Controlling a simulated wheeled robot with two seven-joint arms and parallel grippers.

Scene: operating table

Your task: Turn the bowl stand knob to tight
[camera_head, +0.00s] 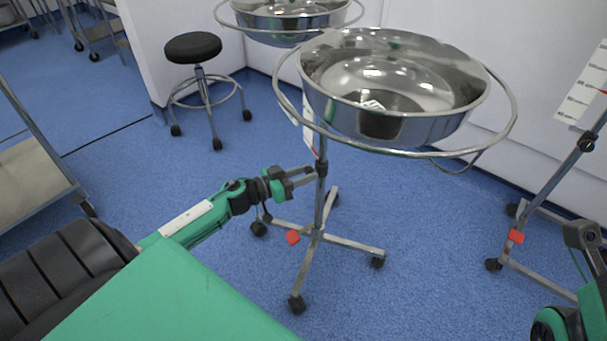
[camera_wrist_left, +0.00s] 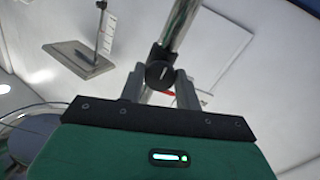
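The bowl stand is a thin metal pole (camera_head: 321,195) on a wheeled cross base, carrying a steel bowl (camera_head: 390,85) in a wire ring. The knob (camera_wrist_left: 160,75) is dark and round with a pale line on its face, and sits on the stand's pole in the left wrist view. My left gripper (camera_head: 315,174) reaches the pole just below the bowl. Its fingertips (camera_wrist_left: 160,82) lie on either side of the knob, close to its edges. I cannot tell whether they press on it. A small red mark (camera_wrist_left: 169,93) shows beside the knob.
A second bowl stand with a bowl (camera_head: 290,20) is behind. A black stool (camera_head: 193,47) stands at the back left. Another wheeled stand (camera_head: 540,195) is at right. Blue floor is clear between them.

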